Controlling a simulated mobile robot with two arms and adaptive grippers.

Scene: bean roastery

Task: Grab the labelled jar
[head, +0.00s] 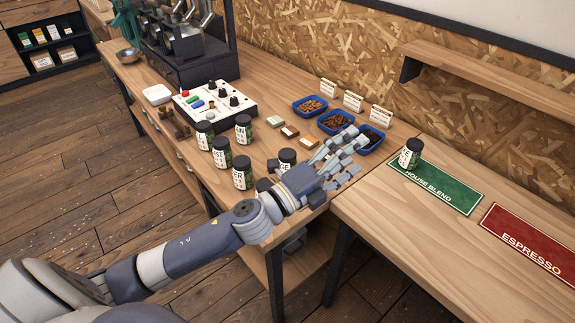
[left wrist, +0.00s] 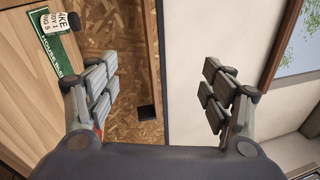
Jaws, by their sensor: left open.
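Another labelled jar (head: 410,153) stands upright on the green HOUSE BLEND mat (head: 447,193). That jar also shows at the top left of the left wrist view (left wrist: 57,21). My left gripper (head: 347,161) is open and empty, above the right end of the worktable, left of the jar on the mat. It partly covers a small dark item (head: 265,186). My right gripper is not in view.
Blue trays of beans (head: 310,105) with small cards stand behind my gripper. A control panel (head: 215,104) and dark machine (head: 190,55) are further left. A red ESPRESSO mat (head: 530,240) lies bare at right. A wall shelf (head: 490,75) juts out above.

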